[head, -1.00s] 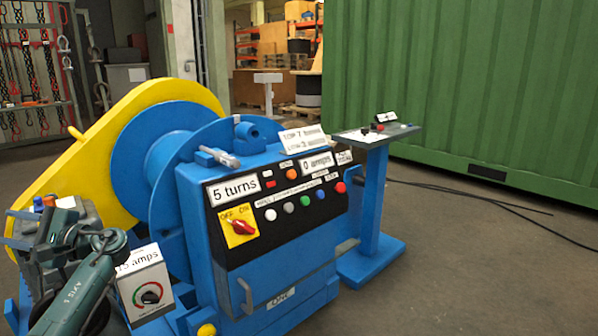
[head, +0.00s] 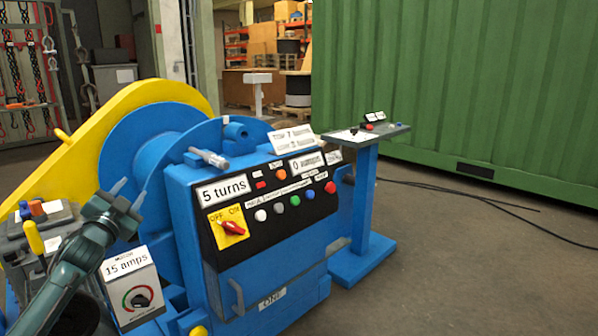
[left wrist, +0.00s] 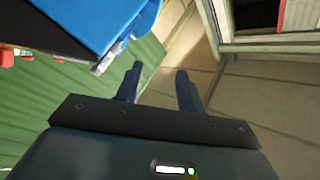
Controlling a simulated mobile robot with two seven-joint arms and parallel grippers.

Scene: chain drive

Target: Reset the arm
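My left arm comes in from the lower left of the head view. Its gripper (head: 129,193) is raised in front of the blue drum, left of the control panel, with its two fingers pointing up. In the left wrist view the gripper's fingers (left wrist: 158,88) are apart, with nothing between them. The blue machine (head: 270,240) carries a "5 turns" label, a red switch on a yellow plate (head: 228,229) and a row of coloured buttons. My right gripper is not in view.
A yellow chain guard (head: 90,135) stands behind the arm. A "15 amps" dial box (head: 130,285) is just right of the forearm. A blue stand (head: 358,200) with small items is at the right, before a green container (head: 460,90). Floor at right is clear apart from cables.

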